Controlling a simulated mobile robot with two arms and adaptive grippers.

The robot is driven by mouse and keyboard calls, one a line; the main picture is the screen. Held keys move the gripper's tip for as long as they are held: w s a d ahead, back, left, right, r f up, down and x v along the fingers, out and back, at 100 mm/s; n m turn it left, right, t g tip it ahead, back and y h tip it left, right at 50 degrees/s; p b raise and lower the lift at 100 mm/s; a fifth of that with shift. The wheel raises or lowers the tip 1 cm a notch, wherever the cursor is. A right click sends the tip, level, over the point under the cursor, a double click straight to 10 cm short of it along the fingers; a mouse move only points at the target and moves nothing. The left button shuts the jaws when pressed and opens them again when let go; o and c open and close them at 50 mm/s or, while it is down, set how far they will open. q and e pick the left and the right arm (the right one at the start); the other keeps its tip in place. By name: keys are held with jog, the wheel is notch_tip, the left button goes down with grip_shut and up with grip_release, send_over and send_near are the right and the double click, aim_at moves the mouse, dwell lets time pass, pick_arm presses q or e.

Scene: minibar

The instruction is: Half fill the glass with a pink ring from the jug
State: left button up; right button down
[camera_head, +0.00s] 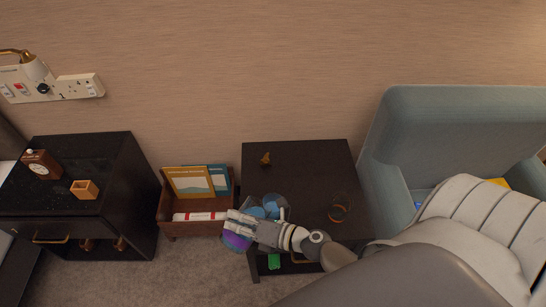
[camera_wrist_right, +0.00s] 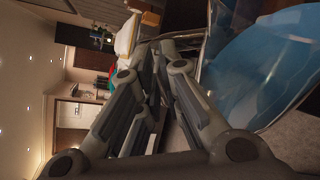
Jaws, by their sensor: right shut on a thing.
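A clear jug (camera_head: 272,206) with blue liquid is at the front left of the small dark table. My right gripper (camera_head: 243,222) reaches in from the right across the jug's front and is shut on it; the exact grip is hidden. In the right wrist view, the gripper's fingers (camera_wrist_right: 160,65) are close together, and the clear jug with blue liquid (camera_wrist_right: 265,70) looms at the right. A clear glass (camera_head: 340,203) with a pinkish-orange ring (camera_head: 338,213) stands on the table's right side, apart from the jug. My left gripper is not in view.
A purple object (camera_head: 237,241) lies just below my right fingers, partly covered. A small golden figure (camera_head: 266,159) stands at the back of the dark table (camera_head: 310,160). A wooden rack (camera_head: 167,205) with books is left, an armchair (camera_head: 440,130) right.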

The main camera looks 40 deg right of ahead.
jog(key=shift+r, duration=0.2)
dwell(0.3)
jog(key=a+f+n+p, duration=0.1)
jog(key=a+f+n+h+p, duration=0.1)
jog(key=shift+s+a+f+n+h, duration=0.15)
jog(key=shift+f+n+h, duration=0.15)
jog(key=shift+f+n, duration=0.1)
jog(key=shift+f, duration=0.1)
jog(key=shift+s+a+f+n+h, duration=0.1)
jog(key=shift+a+f+n+h, duration=0.05)
jog(key=shift+a+n+h, duration=0.15)
jog(key=shift+s+a+f+n+h, duration=0.1)
jog(key=shift+a+n+h, duration=0.1)
jog(key=shift+a, duration=0.15)
jog(key=shift+s+a+f+n+h+b, duration=0.15)
jog(key=shift+a+f+n+h+b, duration=0.25)
jog(key=shift+a+f+n, duration=0.3)
jog(key=shift+s+a+f+n+h+b, duration=0.1)
jog(key=shift+a+f+n+h+b, duration=0.35)
jog(key=shift+f+n, duration=0.35)
jog(key=shift+s+a+f+n+h+b, duration=0.15)
jog(key=shift+a+f+n+h+b, duration=0.1)
jog(key=shift+a+f+n+h, duration=0.45)
